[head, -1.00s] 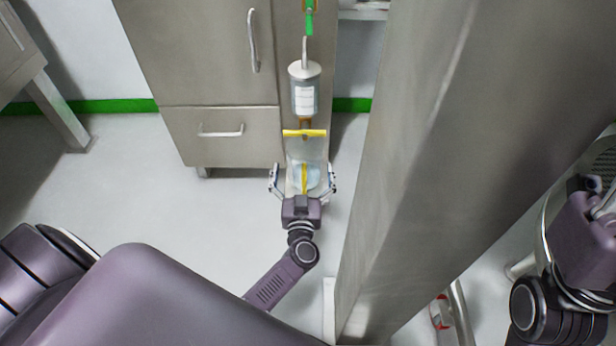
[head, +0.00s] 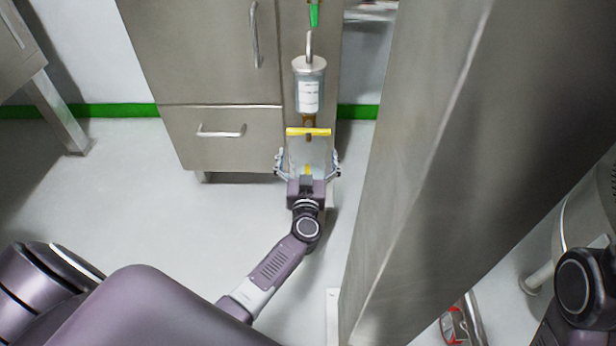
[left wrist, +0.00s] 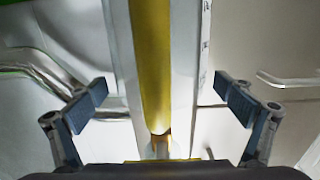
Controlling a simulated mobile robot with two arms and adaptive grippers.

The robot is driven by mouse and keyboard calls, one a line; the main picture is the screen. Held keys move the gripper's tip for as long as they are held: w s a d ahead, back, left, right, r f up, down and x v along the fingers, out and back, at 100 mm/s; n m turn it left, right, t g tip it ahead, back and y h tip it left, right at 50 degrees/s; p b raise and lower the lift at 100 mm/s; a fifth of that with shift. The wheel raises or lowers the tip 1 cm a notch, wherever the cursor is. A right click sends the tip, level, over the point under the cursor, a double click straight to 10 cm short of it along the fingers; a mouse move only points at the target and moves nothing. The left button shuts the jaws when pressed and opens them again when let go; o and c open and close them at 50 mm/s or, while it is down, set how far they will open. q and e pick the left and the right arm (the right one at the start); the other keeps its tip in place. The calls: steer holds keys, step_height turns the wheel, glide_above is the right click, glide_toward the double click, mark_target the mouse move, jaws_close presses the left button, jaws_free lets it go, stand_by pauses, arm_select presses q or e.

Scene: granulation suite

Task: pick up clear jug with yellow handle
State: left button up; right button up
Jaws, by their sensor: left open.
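The clear jug (head: 308,150) stands upright against the narrow cabinet face in the head view, its lower part hidden by my left gripper. Its yellow handle (head: 308,169) faces my gripper. In the left wrist view the yellow handle (left wrist: 150,60) runs up the middle, with the pale jug body behind it. My left gripper (head: 307,156) is open, with one finger on each side of the jug. In the left wrist view the fingers of the left gripper (left wrist: 163,103) show clear gaps to the handle and body. My right gripper is out of view.
A yellow crossbar (head: 308,131) sits just above the jug, under a grey labelled canister (head: 310,87). A steel cabinet with a drawer (head: 225,137) is to the left. A large steel post (head: 420,180) stands close on the right. The floor (head: 150,215) at left is clear.

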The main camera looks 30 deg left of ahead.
arm_select(q)
steer(key=shift+w, duration=0.15)
steer(key=c, duration=1.9)
steer(key=shift+c, duration=0.7)
steer(key=shift+r+p, duration=0.3)
steer(key=shift+p, duration=0.15)
